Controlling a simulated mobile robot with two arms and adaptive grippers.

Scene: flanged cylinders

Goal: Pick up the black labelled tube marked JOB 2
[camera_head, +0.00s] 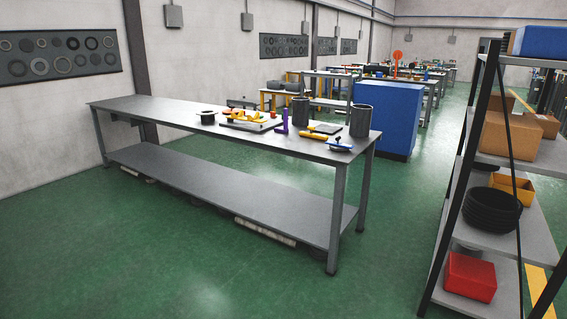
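Two dark grey-black cylinders stand upright on the near metal workbench (150,108). One cylinder (300,112) is right of the middle of the top, and the other cylinder (360,121) is close to the right end. I cannot read any label on them, so I cannot tell which one, if either, is marked JOB 2. More small dark cylindrical things (275,85) show on a bench farther back, too small to make out. Neither of my grippers is in view.
A purple upright piece (284,121), a yellow tool (314,135) and a blue tool (339,145) lie near the cylinders. A shelf rack (478,200) stands at right, a blue cabinet (400,112) behind the bench. Green floor in front is clear.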

